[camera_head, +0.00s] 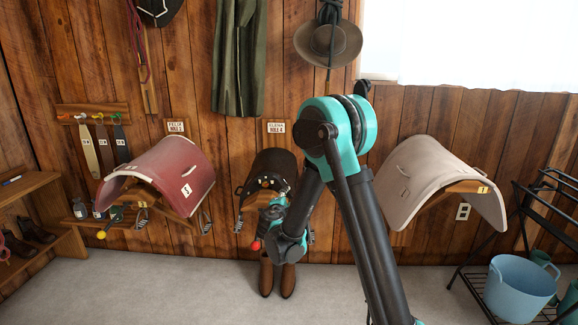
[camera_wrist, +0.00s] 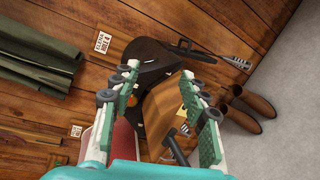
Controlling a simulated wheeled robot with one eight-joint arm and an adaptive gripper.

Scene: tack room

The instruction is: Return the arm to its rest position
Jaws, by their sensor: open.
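My arm crosses the right of centre in the head view, with its elbow joint raised and its forearm bent down toward the wall. My gripper shows in the wrist view (camera_wrist: 165,100), with its two green-padded fingers spread and nothing between them. In the head view the gripper is mostly hidden by my own wrist. It points toward the middle saddle rack, which holds a dark saddle (camera_head: 268,170). In the wrist view that dark saddle (camera_wrist: 150,55) and its wooden rack (camera_wrist: 165,103) lie beyond the fingers. I cannot tell the exact gap.
A red saddle pad (camera_head: 165,170) is on the left rack and a pale pad (camera_head: 440,178) on the right rack. Brown boots (camera_head: 267,277) stand below the middle rack. A blue tub (camera_head: 518,290) sits on a black stand at right. Open floor lies in front.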

